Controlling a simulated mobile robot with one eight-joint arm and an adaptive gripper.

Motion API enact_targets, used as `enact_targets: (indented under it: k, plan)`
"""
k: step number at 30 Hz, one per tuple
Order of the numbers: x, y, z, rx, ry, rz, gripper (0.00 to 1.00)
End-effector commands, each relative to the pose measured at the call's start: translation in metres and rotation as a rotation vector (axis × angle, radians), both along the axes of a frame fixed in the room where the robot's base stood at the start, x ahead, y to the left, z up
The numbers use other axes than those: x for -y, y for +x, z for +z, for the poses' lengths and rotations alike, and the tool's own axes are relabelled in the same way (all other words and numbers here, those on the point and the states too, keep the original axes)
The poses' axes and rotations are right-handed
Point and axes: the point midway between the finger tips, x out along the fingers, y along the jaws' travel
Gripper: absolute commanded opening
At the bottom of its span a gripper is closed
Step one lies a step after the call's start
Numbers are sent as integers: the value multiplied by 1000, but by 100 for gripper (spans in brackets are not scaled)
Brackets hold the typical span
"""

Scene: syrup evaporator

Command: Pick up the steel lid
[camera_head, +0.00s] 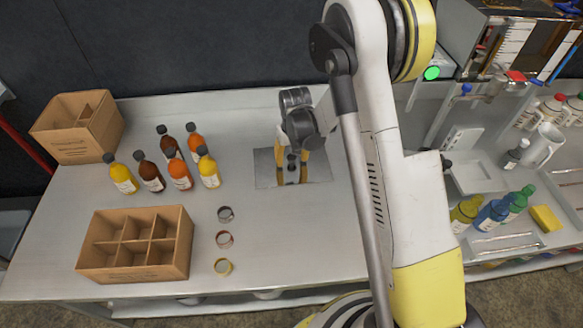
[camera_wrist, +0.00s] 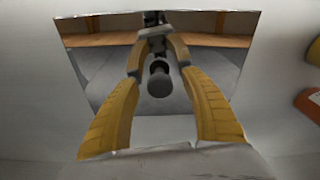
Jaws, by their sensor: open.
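The steel lid (camera_head: 318,171) is a shiny square plate lying flat on the pale worktop, right of the bottles. In the wrist view the lid (camera_wrist: 95,75) fills the upper middle and mirrors its surroundings. Its dark round knob (camera_wrist: 159,82) shows near the middle, between the yellow fingers. My gripper (camera_head: 291,177) points down over the lid. Its fingers (camera_wrist: 162,125) are spread apart, one on each side of the knob, with nothing held. The exact gap between fingertips and lid is hard to tell because of the reflections.
Several bottles (camera_head: 180,172) stand left of the lid. A divided cardboard box (camera_head: 135,272) is at the front left, and another box (camera_head: 70,140) at the back left. Clear worktop surrounds the lid.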

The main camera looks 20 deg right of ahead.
Motion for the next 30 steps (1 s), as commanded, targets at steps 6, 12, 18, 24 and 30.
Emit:
enact_targets:
  k: [6, 12, 18, 24, 30]
  plan:
    - [0, 0, 2, 0, 0, 0, 41]
    - [0, 0, 2, 0, 0, 0, 0]
    - [0, 0, 2, 0, 0, 0, 0]
    - [0, 0, 13, 0, 0, 0, 0]
    - [0, 0, 46, 0, 0, 0, 0]
